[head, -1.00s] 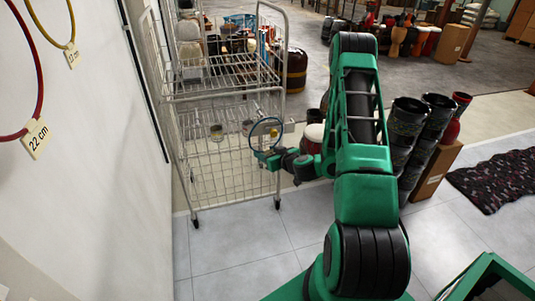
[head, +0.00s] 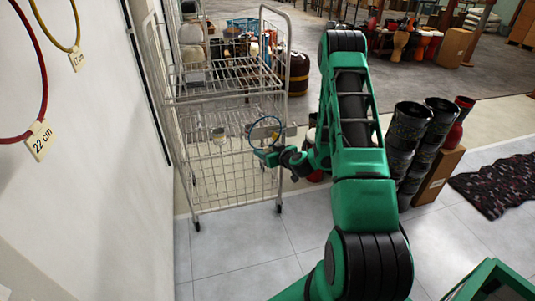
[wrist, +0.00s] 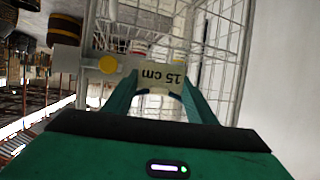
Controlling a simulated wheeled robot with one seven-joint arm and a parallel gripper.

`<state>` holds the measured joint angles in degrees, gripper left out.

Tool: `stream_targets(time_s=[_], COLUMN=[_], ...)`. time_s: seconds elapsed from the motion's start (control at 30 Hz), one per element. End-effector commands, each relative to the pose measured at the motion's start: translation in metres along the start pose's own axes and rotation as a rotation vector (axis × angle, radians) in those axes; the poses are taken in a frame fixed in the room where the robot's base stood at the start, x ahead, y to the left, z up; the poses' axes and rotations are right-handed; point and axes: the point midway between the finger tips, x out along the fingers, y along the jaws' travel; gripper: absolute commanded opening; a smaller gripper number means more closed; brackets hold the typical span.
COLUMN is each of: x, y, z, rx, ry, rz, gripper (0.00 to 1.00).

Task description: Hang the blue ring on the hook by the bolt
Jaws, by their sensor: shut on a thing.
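The blue ring (head: 250,139) stands upright at the front right side of the wire cart in the head view. My gripper (head: 264,153) is shut on its lower part. In the wrist view the tag reading "15 cm" (wrist: 160,77) shows upside down between the fingers of my gripper (wrist: 158,92). A yellow bolt (wrist: 107,64) sits on a pale grey bar (wrist: 70,58) just left of the tag. The bar also shows behind the ring in the head view (head: 289,130). I cannot tell whether the ring is around the hook or only in front of it.
The wire cart (head: 225,97) stands against the white wall (head: 85,190). A red ring tagged "22 cm" (head: 40,139) and a yellow ring (head: 77,35) hang on the wall. Dark drums (head: 408,125) stand right of my arm. Tiled floor (head: 250,245) is clear in front.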

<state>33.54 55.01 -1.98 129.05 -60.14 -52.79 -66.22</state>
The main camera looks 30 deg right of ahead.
Motion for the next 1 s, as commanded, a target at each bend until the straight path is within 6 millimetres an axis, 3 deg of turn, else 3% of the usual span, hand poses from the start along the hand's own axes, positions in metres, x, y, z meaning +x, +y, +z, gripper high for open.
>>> stream_targets(time_s=[1.0], x=[0.048], y=[0.014], z=[-0.01], rx=[0.0], ry=[0.001], rz=[0.001], gripper=[0.25])
